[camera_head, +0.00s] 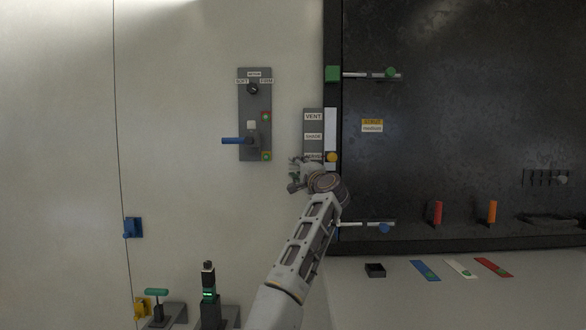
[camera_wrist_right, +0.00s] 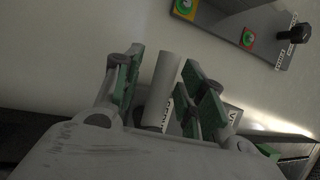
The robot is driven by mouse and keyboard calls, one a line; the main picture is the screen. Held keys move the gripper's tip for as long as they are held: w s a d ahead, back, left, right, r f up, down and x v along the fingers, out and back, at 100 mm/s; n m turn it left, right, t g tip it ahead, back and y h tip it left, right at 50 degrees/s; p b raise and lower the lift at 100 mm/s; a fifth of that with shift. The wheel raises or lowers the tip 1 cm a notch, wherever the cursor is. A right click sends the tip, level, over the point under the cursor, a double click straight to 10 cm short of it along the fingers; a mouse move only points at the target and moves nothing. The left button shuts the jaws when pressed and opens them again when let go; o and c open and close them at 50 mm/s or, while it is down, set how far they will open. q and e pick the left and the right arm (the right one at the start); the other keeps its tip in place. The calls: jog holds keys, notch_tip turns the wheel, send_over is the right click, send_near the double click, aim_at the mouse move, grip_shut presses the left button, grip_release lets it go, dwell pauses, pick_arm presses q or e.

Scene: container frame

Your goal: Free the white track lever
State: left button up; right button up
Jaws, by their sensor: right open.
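A white cylindrical handle (camera_wrist_right: 167,80), which looks like the white track lever, stands between the fingers of my right gripper in the wrist view. My right gripper (camera_head: 299,172) is open, with a green-padded finger on each side of the handle; contact cannot be told. In the head view the gripper is at the lower end of a grey label panel (camera_head: 313,125) marked VENT at its top. The handle itself is hidden there by the gripper and wrist. Part of the VENT label (camera_wrist_right: 234,115) shows behind the fingers in the wrist view. My left gripper is not in view.
A grey switch panel (camera_head: 254,105) with a blue lever (camera_head: 233,141) is left of the gripper. A yellow knob (camera_head: 331,157) is close to its right.

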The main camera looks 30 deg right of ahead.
jog(key=shift+w, duration=0.25)
jog(key=shift+r, duration=0.1)
jog(key=shift+s, duration=0.15)
jog(key=shift+c, duration=0.3)
grip_shut()
